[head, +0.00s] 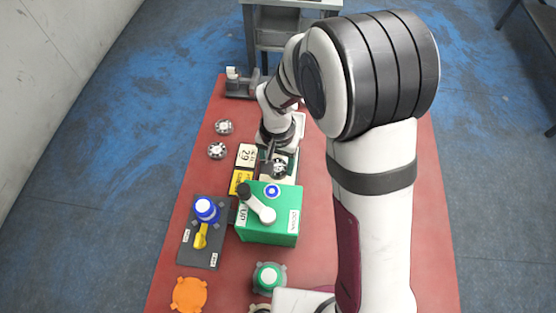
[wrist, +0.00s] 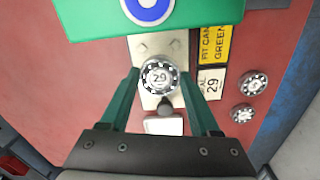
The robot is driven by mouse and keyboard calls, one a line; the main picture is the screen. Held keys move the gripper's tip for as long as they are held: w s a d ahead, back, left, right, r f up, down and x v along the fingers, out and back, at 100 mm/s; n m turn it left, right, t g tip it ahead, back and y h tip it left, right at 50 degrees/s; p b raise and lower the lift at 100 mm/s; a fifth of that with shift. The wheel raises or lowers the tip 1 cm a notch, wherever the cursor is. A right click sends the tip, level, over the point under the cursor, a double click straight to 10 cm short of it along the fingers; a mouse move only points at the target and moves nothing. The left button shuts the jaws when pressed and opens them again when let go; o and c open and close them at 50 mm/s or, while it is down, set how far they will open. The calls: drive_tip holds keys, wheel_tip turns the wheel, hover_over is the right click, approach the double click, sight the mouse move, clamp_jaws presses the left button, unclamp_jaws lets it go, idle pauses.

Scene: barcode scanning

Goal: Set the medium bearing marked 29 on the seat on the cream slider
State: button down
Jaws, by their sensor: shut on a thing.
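The bearing marked 29 (wrist: 159,77) is a dark ring with a pale numbered centre, face up between my fingers. It also shows in the head view (head: 280,166). My gripper (wrist: 159,80) is shut on it, with one green finger on each side. The cream slider (wrist: 160,44) lies under the bearing, in front of the green box. The bearing covers any seat beneath it, so I cannot tell whether it touches the slider. A dark round knob (wrist: 165,111) and a pale block (wrist: 165,126) show between my fingers.
A white card marked 29 (wrist: 210,82) and a yellow card (wrist: 213,45) lie alongside. Two other bearings (head: 223,127) (head: 217,151) lie apart on the red table. A dark switch panel (head: 203,245) stands left.

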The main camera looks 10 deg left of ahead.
sight(277, 167)
drive_tip(key=shift+f, duration=1.9)
drive_tip(key=shift+f, duration=0.1)
drive_tip(key=shift+c, duration=0.6)
unclamp_jaws()
wheel_tip(277, 167, up, 12)
drive_tip(key=shift+r, duration=0.15)
drive_tip(key=s+d+r+m+y, duration=0.1)
drive_tip(key=s+d+r, duration=0.2)
drive_tip(key=s, duration=0.7)
drive_tip(key=s+d+r+m, duration=0.2)
drive_tip(key=s+d+r, duration=0.2)
drive_tip(key=s+d, duration=0.4)
drive_tip(key=shift+s+d+y, duration=0.25)
drive_tip(key=shift+s+y, duration=0.15)
drive_tip(key=shift+s, duration=0.45)
